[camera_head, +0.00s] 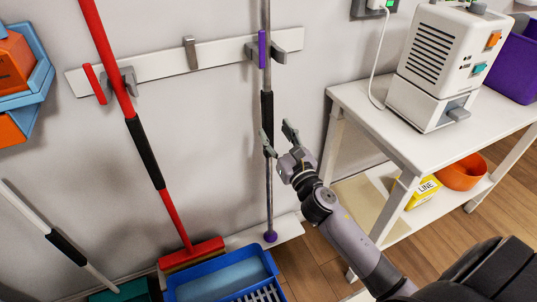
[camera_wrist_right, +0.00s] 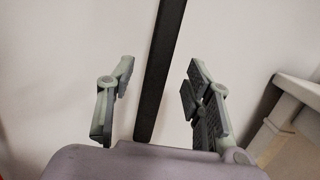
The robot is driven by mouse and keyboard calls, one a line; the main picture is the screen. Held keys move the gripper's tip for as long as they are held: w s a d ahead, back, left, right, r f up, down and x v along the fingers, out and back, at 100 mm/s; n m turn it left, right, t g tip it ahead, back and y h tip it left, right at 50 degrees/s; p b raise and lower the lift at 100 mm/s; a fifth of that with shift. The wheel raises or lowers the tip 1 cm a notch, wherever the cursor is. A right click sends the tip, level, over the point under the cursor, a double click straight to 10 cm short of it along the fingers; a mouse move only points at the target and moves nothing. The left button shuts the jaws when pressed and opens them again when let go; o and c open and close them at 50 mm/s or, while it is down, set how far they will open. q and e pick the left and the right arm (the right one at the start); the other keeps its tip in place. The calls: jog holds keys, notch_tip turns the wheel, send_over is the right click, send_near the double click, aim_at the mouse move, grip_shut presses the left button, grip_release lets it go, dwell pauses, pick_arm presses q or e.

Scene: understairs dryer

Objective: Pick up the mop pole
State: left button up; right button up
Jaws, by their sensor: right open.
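The mop pole (camera_head: 268,185) is a thin grey pole with a black grip and purple parts. It stands nearly upright against the wall, held at a grey clip on the white rack, with a purple ball at its lower end. My right gripper (camera_head: 279,138) is open beside the black grip, at its right in the head view. In the right wrist view the black grip (camera_wrist_right: 160,70) runs between the two spread fingers of the right gripper (camera_wrist_right: 160,82), seemingly beyond them; I see no contact. My left gripper is not in view.
A red broom (camera_head: 150,165) hangs left of the pole on the white rack (camera_head: 160,66). A blue bucket (camera_head: 222,276) stands below. A white shelf table (camera_head: 365,110) with a white machine (camera_head: 440,68) is at the right. A white-handled tool (camera_head: 28,208) leans at the left.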

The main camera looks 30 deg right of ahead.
aim_at(270, 125)
jog(key=shift+w, duration=0.5)
jog(key=w, duration=0.3)
jog(key=shift+w+d+r, duration=0.1)
jog(key=shift+w+r, duration=0.05)
jog(key=shift+w, duration=0.4)
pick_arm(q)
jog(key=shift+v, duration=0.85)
pick_arm(e)
jog(key=c, duration=0.8)
grip_shut()
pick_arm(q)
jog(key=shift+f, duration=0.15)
pick_arm(e)
jog(key=shift+r, duration=0.15)
